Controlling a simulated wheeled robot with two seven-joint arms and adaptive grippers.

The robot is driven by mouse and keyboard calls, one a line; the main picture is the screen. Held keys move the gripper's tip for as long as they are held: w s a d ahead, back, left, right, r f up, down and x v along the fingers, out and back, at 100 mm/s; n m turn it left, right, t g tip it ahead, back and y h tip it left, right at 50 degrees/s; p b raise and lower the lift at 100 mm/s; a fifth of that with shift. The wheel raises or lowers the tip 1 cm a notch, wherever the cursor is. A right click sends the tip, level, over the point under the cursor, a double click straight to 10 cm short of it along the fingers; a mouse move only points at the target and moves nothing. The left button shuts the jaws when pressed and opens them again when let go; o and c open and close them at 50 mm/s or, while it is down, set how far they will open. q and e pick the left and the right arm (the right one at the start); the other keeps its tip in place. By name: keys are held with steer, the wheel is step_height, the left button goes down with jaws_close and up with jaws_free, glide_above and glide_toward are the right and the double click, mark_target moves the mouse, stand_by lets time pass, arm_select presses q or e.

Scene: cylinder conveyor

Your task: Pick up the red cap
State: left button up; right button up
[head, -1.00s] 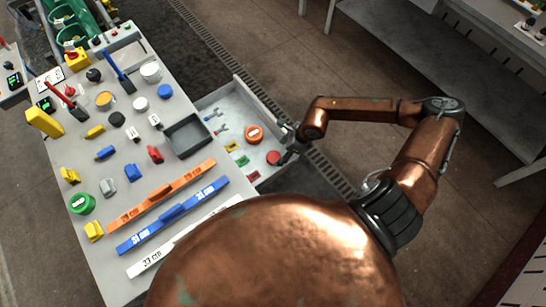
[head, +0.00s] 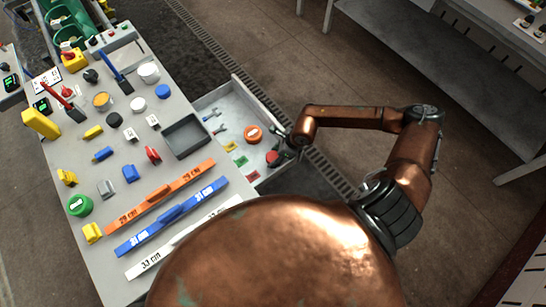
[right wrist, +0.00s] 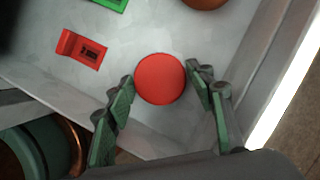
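The red cap (head: 271,158) lies in the open drawer (head: 228,102) at the right side of the table, partly covered by my right gripper (head: 281,152). In the right wrist view the round red cap (right wrist: 160,75) lies on the grey drawer floor. The open fingers of my right gripper (right wrist: 161,84) are on its left and right sides, with a visible gap at least on the left. I cannot tell how high the fingertips are above the floor. My left gripper is not in view.
An orange round cap (head: 252,134), a red block (right wrist: 82,50), a green piece (head: 241,161) and small wrenches share the drawer. The drawer wall (right wrist: 255,75) stands close to the right finger. The table (head: 75,155) holds many parts and a dark tray (head: 186,137).

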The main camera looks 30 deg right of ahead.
steer(key=c, duration=0.6)
steer(key=shift+r, duration=0.1)
